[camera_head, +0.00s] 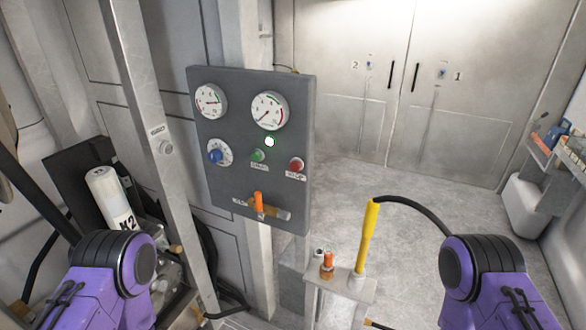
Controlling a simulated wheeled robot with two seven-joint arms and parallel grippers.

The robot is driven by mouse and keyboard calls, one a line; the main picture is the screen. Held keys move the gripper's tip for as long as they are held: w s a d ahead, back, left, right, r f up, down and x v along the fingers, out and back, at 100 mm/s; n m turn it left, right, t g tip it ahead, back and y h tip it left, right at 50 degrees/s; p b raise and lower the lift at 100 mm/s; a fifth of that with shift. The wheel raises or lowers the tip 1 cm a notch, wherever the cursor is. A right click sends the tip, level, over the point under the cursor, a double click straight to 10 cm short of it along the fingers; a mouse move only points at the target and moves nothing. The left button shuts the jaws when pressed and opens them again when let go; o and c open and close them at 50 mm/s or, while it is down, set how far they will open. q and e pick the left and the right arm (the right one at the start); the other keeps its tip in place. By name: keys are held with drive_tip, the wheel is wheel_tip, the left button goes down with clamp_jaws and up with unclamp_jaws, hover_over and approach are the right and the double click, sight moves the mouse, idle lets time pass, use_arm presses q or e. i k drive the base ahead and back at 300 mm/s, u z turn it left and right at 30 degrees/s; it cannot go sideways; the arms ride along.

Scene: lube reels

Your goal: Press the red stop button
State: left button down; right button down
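The red stop button (296,164) sits at the right side of a grey control panel (223,192), with a small label under it. A green button (258,155) is to its left, with a lit lamp (269,142) just above. A blue knob (215,156) is at the panel's left, and two round gauges sit on top. My purple arms show at the lower left and lower right corners, both apart from the panel. Neither gripper can be seen in the head view.
An orange-handled valve (258,202) is low on the panel. A small stand (345,286) with a yellow nozzle (367,238) and black hose is in front. A metal post (163,130) and a white canister (110,196) are at left. Open floor lies behind, before double doors (440,100).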

sight(295, 166)
drive_tip(key=u, duration=0.05)
drive_tip(key=k, duration=0.5)
drive_tip(key=z, duration=0.85)
drive_tip(key=i, duration=0.7)
drive_tip(key=u, duration=0.15)
